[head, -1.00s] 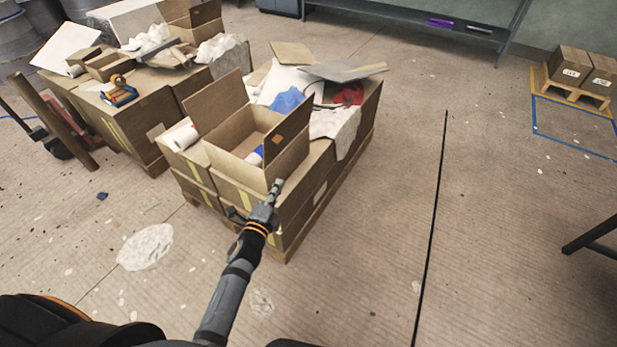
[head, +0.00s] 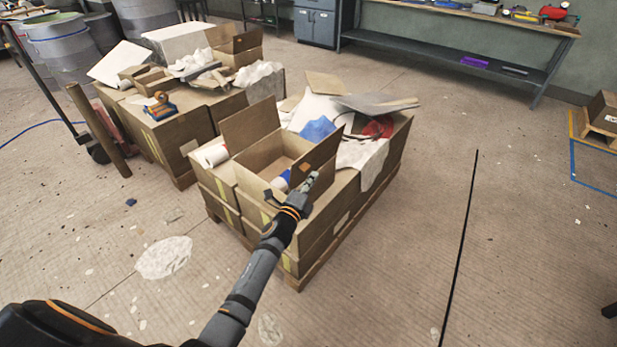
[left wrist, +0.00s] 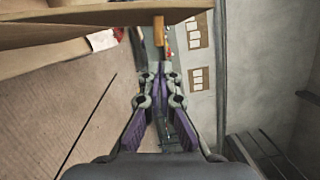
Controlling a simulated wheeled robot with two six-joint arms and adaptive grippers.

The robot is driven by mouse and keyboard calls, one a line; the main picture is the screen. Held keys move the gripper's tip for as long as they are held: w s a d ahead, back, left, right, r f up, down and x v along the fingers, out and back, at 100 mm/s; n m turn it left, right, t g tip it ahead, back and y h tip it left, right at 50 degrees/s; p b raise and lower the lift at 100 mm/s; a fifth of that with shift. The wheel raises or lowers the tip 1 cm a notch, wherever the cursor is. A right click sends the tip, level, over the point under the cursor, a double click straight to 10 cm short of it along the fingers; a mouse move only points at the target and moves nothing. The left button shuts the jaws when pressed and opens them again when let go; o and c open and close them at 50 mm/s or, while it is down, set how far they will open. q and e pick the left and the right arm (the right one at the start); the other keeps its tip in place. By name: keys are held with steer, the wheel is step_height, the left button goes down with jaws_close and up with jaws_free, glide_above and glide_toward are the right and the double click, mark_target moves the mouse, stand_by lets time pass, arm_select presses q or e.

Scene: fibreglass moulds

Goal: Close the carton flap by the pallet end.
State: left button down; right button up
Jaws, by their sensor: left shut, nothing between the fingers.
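The open carton (head: 262,162) sits on top of the near end of the pallet load. One flap (head: 250,127) stands up at its far left side. Another flap (head: 322,155), with a small orange mark, stands tilted along its right side. My left gripper (head: 311,180) is shut and empty, just outside this right flap, close to its lower part. Whether it touches the flap cannot be told. In the left wrist view, brown board (left wrist: 90,38) crosses the top, beyond the shut left gripper (left wrist: 158,76). My right gripper is not in view.
Cloths and loose boards (head: 368,103) lie behind the carton on the same load. A second loaded pallet (head: 185,178) stands at the left. A workbench (head: 470,50) runs along the back wall.

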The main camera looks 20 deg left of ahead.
arm_select(q)
steer(key=shift+w+a+r, duration=0.15)
steer(key=shift+w+a, duration=0.05)
steer(key=shift+a, duration=0.4)
steer(key=shift+r, duration=0.1)
